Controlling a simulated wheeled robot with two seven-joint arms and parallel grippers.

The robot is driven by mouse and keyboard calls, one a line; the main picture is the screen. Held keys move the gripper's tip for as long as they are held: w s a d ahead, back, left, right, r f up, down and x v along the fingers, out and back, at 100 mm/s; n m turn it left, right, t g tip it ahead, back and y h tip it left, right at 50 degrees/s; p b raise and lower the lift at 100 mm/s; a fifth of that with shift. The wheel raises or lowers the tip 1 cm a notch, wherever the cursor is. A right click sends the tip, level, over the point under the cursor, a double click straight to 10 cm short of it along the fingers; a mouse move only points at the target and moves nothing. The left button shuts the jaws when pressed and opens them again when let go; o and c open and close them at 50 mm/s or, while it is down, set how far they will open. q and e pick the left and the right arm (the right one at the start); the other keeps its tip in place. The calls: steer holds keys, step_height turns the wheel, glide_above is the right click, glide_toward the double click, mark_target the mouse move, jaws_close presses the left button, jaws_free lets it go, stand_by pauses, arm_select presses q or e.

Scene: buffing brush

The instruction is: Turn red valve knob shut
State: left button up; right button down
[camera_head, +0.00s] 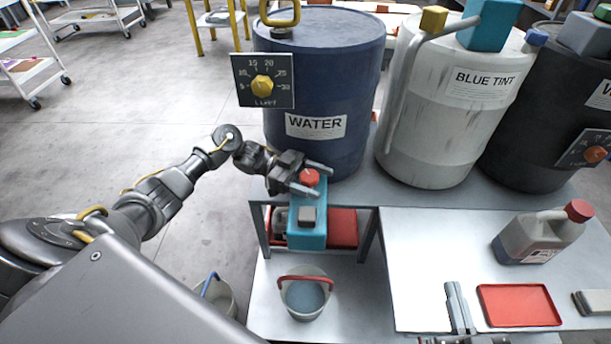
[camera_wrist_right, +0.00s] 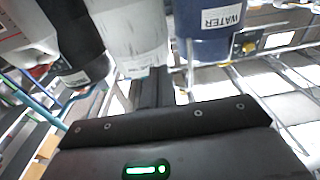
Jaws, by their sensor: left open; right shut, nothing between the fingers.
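The red valve knob (camera_head: 309,177) sits on top of a teal tap (camera_head: 307,227) at the foot of the blue WATER barrel (camera_head: 322,80). My left gripper (camera_head: 316,180) is open, with one finger on the far side of the knob and one on the near side. Whether the fingers touch the knob cannot be told. My right gripper (camera_head: 458,305) is shut and empty over the white table, left of the red tray. Its dark fingers also show in the right wrist view (camera_wrist_right: 154,88).
A bucket (camera_head: 303,315) with a red handle and bluish liquid stands below the tap. A yellow dial (camera_head: 263,86) is on the barrel. The BLUE TINT barrel (camera_head: 440,130), a jug (camera_head: 538,235) and a red tray (camera_head: 519,306) are to the right.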

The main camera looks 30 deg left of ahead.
arm_select(q)
steer(key=a+b, duration=0.1)
steer(key=a, duration=0.4)
steer(key=shift+s+f, duration=0.1)
steer(key=a+b, duration=0.1)
steer(key=a, duration=0.4)
steer(key=shift+s+a+b, duration=0.2)
steer(key=shift+b, duration=0.2)
arm_select(e)
step_height(320, 180, up, 6)
steer(key=s+t+y, duration=0.1)
steer(key=t+y, duration=0.1)
steer(key=t, duration=0.3)
steer(key=shift+s+d+r+y, duration=0.15)
steer(key=shift+d+y, duration=0.25)
steer(key=shift+d, duration=0.05)
